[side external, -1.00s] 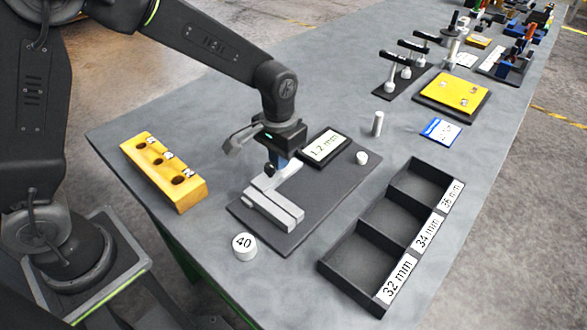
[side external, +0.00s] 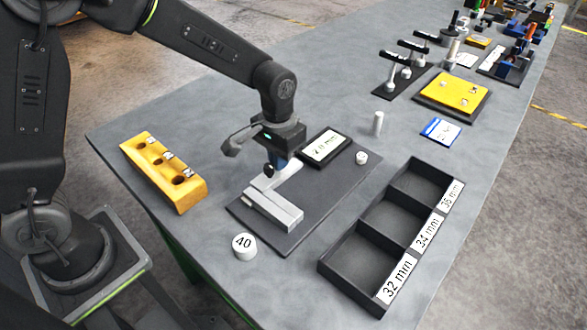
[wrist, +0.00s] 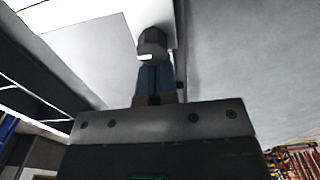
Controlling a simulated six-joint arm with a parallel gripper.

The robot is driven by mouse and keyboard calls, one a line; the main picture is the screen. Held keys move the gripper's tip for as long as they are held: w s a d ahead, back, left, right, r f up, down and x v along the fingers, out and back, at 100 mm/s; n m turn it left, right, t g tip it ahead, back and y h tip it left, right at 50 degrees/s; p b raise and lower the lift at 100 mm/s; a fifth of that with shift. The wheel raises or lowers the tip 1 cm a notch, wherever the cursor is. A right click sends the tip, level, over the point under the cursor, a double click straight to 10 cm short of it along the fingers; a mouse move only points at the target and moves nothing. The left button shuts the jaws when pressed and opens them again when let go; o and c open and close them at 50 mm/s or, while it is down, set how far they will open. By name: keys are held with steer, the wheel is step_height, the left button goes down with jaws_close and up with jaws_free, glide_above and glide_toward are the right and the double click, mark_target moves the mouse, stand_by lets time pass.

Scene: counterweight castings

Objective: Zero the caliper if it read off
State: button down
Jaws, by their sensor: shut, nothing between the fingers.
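The caliper is a pair of light grey jaws (side external: 272,208) on a dark base plate (side external: 318,205), with a black-framed display (side external: 325,148) behind. The display shows a reading in mm that looks like 2.0, though the digits are small. A small white round button (side external: 361,158) sits on the plate right of the display. My gripper (side external: 276,165) points down over the caliper's far end, its blue fingers shut beside a dark knob (side external: 268,170). In the wrist view the shut fingers (wrist: 155,80) reach to the knob (wrist: 152,42); I cannot tell whether they touch it.
A white cylinder marked 40 (side external: 244,246) stands at the plate's front left. A yellow block with holes (side external: 163,172) lies at left. A plain cylinder (side external: 377,123) and blue-edged card (side external: 440,131) are behind.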

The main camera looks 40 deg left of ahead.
step_height(320, 180, up, 7)
stand_by(0.8)
steer(key=shift+s+r, duration=0.1)
steer(key=s+a+r+t, duration=0.2)
steer(key=s+a+r, duration=0.2)
steer(key=s, duration=0.5)
steer(key=s+a+r+t, duration=0.3)
steer(key=s+a+r, duration=0.1)
steer(key=s, duration=0.5)
steer(key=shift+s+t, duration=0.3)
steer(key=shift+s, duration=0.05)
steer(key=shift+w+r, duration=0.1)
steer(key=shift+r, duration=0.05)
stand_by(1.2)
